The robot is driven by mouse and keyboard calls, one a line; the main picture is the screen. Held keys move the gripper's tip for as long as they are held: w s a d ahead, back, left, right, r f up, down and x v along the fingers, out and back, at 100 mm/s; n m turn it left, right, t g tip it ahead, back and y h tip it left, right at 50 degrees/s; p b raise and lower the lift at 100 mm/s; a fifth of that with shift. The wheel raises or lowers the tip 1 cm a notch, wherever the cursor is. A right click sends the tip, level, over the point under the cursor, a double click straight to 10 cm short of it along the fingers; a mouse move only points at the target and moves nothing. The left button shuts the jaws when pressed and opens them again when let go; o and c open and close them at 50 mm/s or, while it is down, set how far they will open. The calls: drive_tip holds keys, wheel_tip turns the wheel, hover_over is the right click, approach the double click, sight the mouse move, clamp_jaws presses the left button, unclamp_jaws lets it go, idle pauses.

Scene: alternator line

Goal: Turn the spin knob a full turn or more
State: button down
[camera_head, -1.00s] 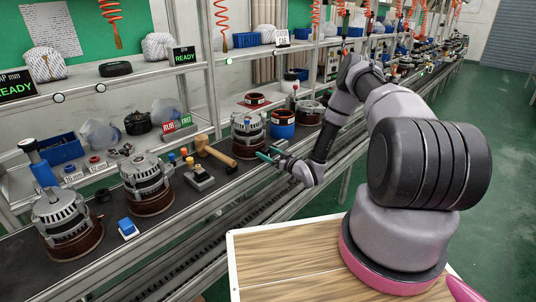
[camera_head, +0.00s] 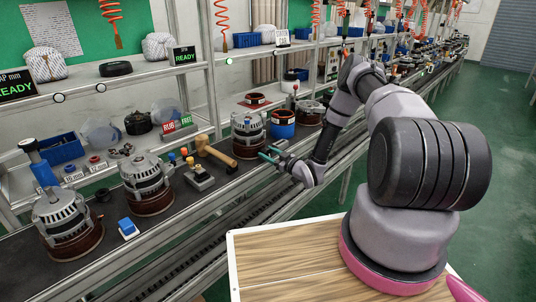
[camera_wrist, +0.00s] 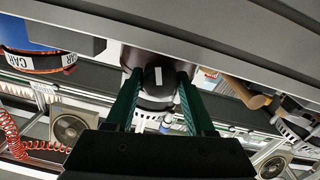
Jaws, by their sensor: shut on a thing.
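The spin knob (camera_wrist: 158,76) is a dark rounded knob with a white mark. In the wrist view it sits between the two green fingers of my gripper (camera_wrist: 160,88), which is shut on it. In the head view my gripper (camera_head: 268,153) reaches from the right to the front of an alternator (camera_head: 248,128) on the line. The knob itself cannot be made out there. A dark red-brown rounded part shows behind the knob in the wrist view.
A wooden mallet (camera_head: 216,152) and a small block with coloured buttons (camera_head: 199,177) lie left of my gripper. Two more alternators (camera_head: 147,180) stand further left. A blue container (camera_head: 282,123) stands just right. A shelf (camera_head: 112,80) runs behind the line.

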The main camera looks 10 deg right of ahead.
drive_tip(key=n, duration=0.6)
drive_tip(key=shift+n, duration=0.3)
idle(0.4)
drive_tip(key=shift+c, duration=1.3)
unclamp_jaws()
drive_tip(key=shift+s, duration=0.1)
drive_tip(key=shift+f, duration=0.1)
